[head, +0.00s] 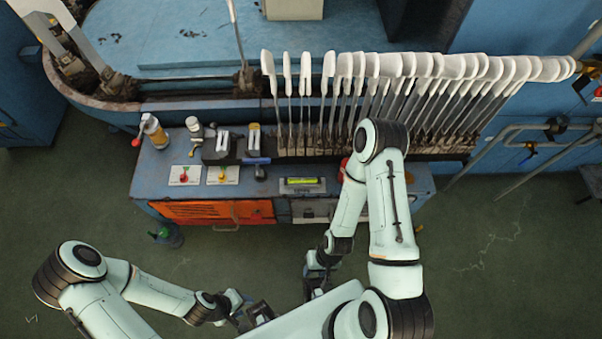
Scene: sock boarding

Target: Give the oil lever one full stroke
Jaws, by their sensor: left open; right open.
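An oiler (155,132) with an amber body and pale top stands at the left end of the blue console. A thin lever with a red knob (136,142) sticks out on its left side; this looks like the oil lever. My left gripper (250,316) is open and empty at the bottom of the view, in front of the console and well apart from the lever. My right gripper (315,277) is open and empty, also in front of the console and far to the right of the lever. Its fingers are small and dark here.
A row of white sock boards (400,64) stands behind. Floor (80,195) at left is clear.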

